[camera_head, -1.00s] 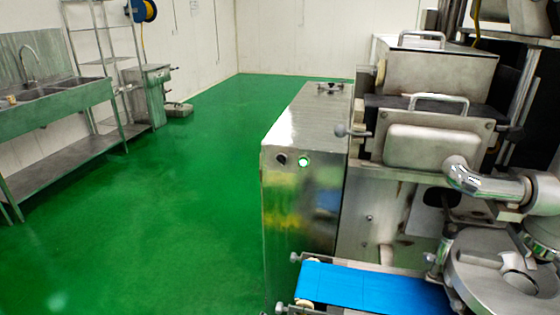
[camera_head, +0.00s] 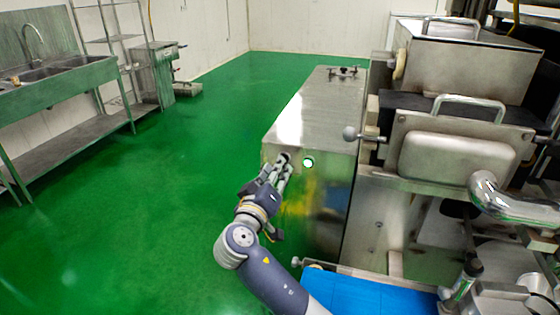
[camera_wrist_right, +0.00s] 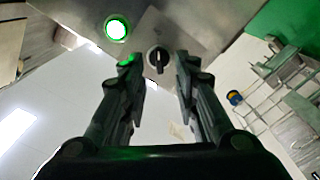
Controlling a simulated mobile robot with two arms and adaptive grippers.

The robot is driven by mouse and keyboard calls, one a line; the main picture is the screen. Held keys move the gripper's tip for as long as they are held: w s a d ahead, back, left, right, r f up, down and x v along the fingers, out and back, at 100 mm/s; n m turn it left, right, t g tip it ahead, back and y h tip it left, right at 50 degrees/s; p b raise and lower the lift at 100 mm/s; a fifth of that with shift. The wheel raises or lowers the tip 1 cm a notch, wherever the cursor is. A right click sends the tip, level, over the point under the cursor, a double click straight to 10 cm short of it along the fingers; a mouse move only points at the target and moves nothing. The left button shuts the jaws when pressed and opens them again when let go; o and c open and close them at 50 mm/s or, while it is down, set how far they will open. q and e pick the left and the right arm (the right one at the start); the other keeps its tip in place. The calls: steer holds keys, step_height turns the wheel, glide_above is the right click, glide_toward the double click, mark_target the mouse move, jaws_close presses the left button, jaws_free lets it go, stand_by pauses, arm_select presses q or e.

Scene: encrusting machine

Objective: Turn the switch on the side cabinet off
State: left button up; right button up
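The side cabinet (camera_head: 330,110) is a tall shiny steel box in the middle of the head view. Its front face carries a lit green-white button (camera_head: 308,163), which also shows in the right wrist view (camera_wrist_right: 116,28). The black rotary switch (camera_wrist_right: 158,60) sits beside the button; in the head view my gripper largely covers it. My right gripper (camera_head: 284,166) is at the cabinet face in front of the switch. In the right wrist view its two fingers (camera_wrist_right: 160,72) are apart, with the switch knob showing between their tips. My left gripper is in neither view.
A blue conveyor belt (camera_head: 365,295) lies at the bottom right, below the steel encrusting machine (camera_head: 450,150). A steel sink bench (camera_head: 65,90) stands along the left wall. The green floor (camera_head: 150,200) left of the cabinet is clear.

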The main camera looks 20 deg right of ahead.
steer(key=x, duration=0.3)
steer(key=shift+w+d, duration=0.25)
jaws_close()
arm_select(q)
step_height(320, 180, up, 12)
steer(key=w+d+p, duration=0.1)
steer(key=p, duration=1)
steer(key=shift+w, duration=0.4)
arm_select(e)
steer(key=shift+a+f+n, duration=0.1)
steer(key=shift+f+n, duration=0.05)
steer(key=shift+n, duration=8.85)
arm_select(q)
steer(key=shift+p, duration=0.3)
arm_select(e)
steer(key=shift+s+f, duration=0.1)
